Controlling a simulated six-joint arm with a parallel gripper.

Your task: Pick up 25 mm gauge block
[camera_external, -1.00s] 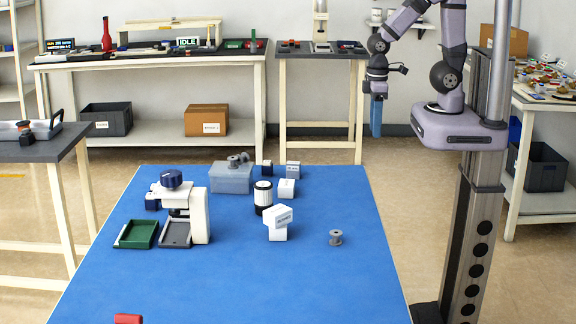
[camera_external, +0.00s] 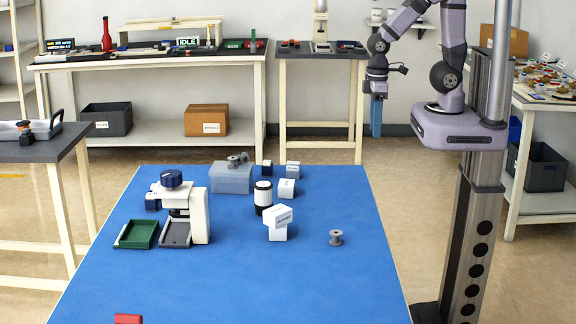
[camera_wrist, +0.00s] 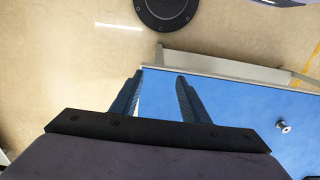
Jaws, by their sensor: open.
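Several white labelled blocks stand on the blue table in the external view: one at the back (camera_external: 293,170), one in the middle (camera_external: 286,188), and a tilted white block (camera_external: 278,216) on top of another white block (camera_external: 278,233) nearer the front. Their labels are too small to read, so I cannot tell which is the 25 mm gauge block. My gripper (camera_external: 377,94) hangs high beyond the table's back right, well away from the blocks. In the wrist view my gripper (camera_wrist: 160,82) has its two fingers apart, with nothing between them. No block shows in that view.
A grey spool (camera_external: 336,238) stands on the right of the blue table (camera_external: 220,285); it also shows in the wrist view (camera_wrist: 283,126). A black-and-white cylinder (camera_external: 263,197), a translucent box (camera_external: 231,178) and a white device (camera_external: 199,215) stand left of the blocks. The table's front is mostly clear.

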